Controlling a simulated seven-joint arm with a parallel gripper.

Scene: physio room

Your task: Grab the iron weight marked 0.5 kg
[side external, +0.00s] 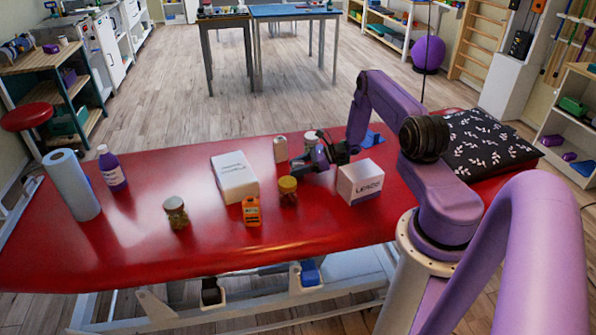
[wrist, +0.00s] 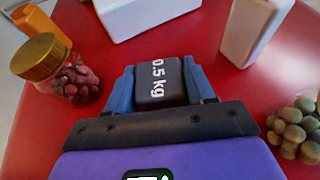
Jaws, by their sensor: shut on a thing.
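The iron weight (wrist: 160,80) is a dark block with white "0.5 kg" lettering, seen in the wrist view. My gripper (wrist: 162,88) has its two blue fingers closed on the weight's left and right sides. In the side external view my gripper (side external: 314,160) is low over the red table, between the white Lenbo-like box and the gold-lidded jar. The weight is hard to make out there among the dark fingers. I cannot tell whether it touches the table.
Close by on the red table (side external: 120,250) are a gold-lidded jar (side external: 288,190), a white carton (side external: 280,149), a lettered white box (side external: 362,184) and a jar of round pieces (wrist: 296,128). A larger white box (side external: 235,176) and orange item (side external: 251,210) stand left.

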